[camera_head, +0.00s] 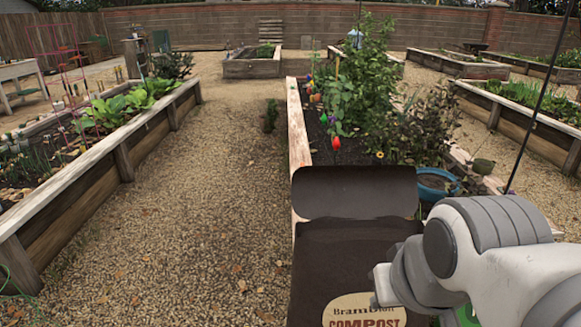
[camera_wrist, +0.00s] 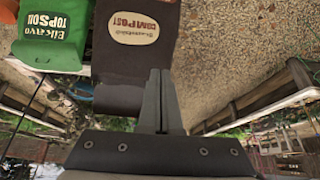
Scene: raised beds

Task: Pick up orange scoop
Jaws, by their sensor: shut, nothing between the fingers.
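I cannot make out an orange scoop for certain in either view. In the wrist view, my gripper (camera_wrist: 160,75) has its two dark fingers together with nothing between them. That view is upside down. The fingers point toward a dark brown compost bag (camera_wrist: 122,65), and their tips overlap its edge in the picture. I cannot tell how far apart they are. In the head view, my pale arm covers the lower right, and the gripper itself is hidden. The same compost bag (camera_head: 355,260) stands in front of me there, its top folded over.
A green topsoil bag (camera_wrist: 52,35) is beside the compost bag. A wooden raised bed (camera_head: 100,165) runs along the left. Another planted bed (camera_head: 298,130) lies behind the bag, with a blue-rimmed pot (camera_head: 437,184). The gravel path (camera_head: 205,210) between is clear.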

